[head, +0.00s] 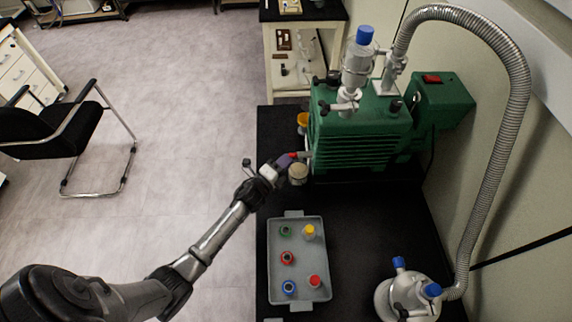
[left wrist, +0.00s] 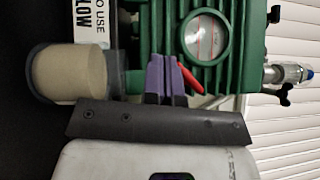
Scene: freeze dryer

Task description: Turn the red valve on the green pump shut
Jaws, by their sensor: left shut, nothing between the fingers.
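The green pump (head: 362,140) stands on the black bench at the back, and its ribbed face and round sight glass show in the left wrist view (left wrist: 206,38). The red valve (left wrist: 190,78) is a small red lever low on the pump front, tilted in the left wrist view. A bit of its red shows in the head view (head: 293,155). My left gripper (head: 287,160) is shut and empty, with its purple fingers (left wrist: 163,72) right beside the lever. They partly cover the lever, and I cannot tell whether they touch it. My right gripper is out of view.
A beige round cap (left wrist: 72,73) is left of the fingers in the wrist view. A grey tray (head: 313,258) with several small vials lies in front of the pump.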

